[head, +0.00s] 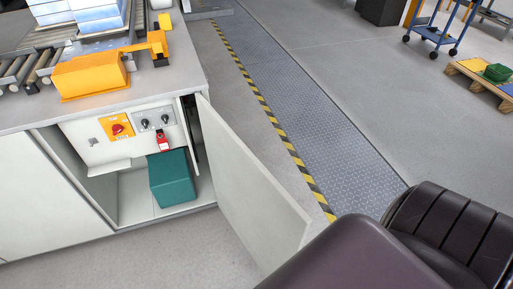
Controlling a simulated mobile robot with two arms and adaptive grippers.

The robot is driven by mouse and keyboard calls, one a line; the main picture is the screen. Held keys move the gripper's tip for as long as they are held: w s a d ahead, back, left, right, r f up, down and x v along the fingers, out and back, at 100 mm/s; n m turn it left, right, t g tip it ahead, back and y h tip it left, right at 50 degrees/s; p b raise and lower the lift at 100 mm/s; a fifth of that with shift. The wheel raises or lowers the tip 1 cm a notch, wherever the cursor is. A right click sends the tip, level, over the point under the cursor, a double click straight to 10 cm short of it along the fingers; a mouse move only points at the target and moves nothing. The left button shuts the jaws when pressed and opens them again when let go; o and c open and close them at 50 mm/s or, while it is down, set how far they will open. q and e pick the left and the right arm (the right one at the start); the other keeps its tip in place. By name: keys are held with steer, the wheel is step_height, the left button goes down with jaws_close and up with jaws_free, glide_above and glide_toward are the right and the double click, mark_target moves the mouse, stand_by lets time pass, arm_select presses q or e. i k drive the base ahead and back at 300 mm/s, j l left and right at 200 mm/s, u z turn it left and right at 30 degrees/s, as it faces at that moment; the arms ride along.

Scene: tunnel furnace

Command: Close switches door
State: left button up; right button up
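The switches door (245,170) is a pale grey panel. It stands wide open, swung out from the right side of the cabinet opening. Inside the cabinet is a switch panel with a red rotary switch on an orange plate (117,129) and two black knobs on a grey plate (154,121). A red tag or padlock (163,141) hangs below the knobs. Dark rounded parts of my arm fill the lower right, close to the door's outer edge; I cannot tell whether they touch it. Neither gripper is in view.
A teal box (171,178) stands inside the cabinet, behind the opening. An orange device (92,75) and a roller conveyor (22,72) are on the countertop. A yellow-black striped line (272,117) edges the metal walkway (310,100).

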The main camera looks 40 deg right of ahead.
mark_target(270, 223)
steer(key=k+l+u, duration=0.1)
steer(key=k+l, duration=0.25)
steer(key=l, duration=0.2)
steer(key=k+l+u, duration=0.15)
steer(key=k+l, duration=0.2)
steer(key=l, duration=0.15)
steer(key=i+l, duration=0.1)
steer(key=l, duration=0.3)
steer(key=i+l+u, duration=0.1)
steer(key=l, duration=0.25)
steer(key=i+l, duration=0.1)
steer(key=l, duration=0.3)
steer(key=k+l, duration=0.2)
steer(key=k, duration=0.25)
